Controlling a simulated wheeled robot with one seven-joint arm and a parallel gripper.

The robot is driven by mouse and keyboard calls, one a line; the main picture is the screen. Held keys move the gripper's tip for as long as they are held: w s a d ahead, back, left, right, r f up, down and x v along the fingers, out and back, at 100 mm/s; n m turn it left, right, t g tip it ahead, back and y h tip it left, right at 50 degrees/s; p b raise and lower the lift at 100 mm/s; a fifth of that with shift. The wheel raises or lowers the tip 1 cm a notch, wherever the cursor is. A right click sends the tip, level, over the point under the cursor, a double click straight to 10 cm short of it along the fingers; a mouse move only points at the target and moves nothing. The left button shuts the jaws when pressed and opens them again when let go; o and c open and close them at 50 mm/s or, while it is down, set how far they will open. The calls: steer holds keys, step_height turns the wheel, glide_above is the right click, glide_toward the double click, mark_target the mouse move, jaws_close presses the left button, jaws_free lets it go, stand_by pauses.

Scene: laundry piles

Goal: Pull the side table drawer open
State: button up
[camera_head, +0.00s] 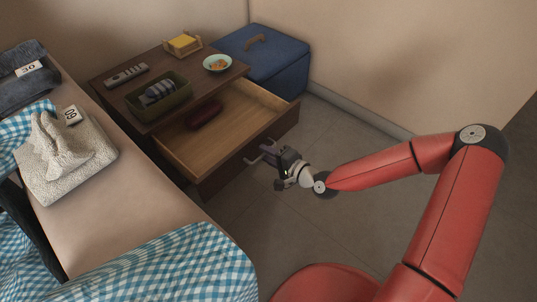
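The dark wooden side table (118,103) stands in the corner by the wall. Its drawer (217,145) is pulled well out, so its light wooden inside shows. A dark red oblong case (204,114) lies in the drawer towards the back. My gripper (261,155) is at the drawer's front, with its two fingers spread apart and pointing at the front panel. Nothing shows between the fingers. The drawer's handle is not visible, and I cannot tell whether the fingers touch the front.
On the table are a remote (126,75), a green tray (160,97) with a grey item, a bowl (217,63) and a wooden holder (183,43). A blue box (263,58) stands behind. A bench (130,190) with folded towels (68,160) is at left. Floor at right is clear.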

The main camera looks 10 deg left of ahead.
steer(key=v, duration=0.7)
steer(key=shift+s+d+p, duration=0.2)
steer(key=shift+d+p, duration=0.15)
steer(key=shift+p, duration=0.05)
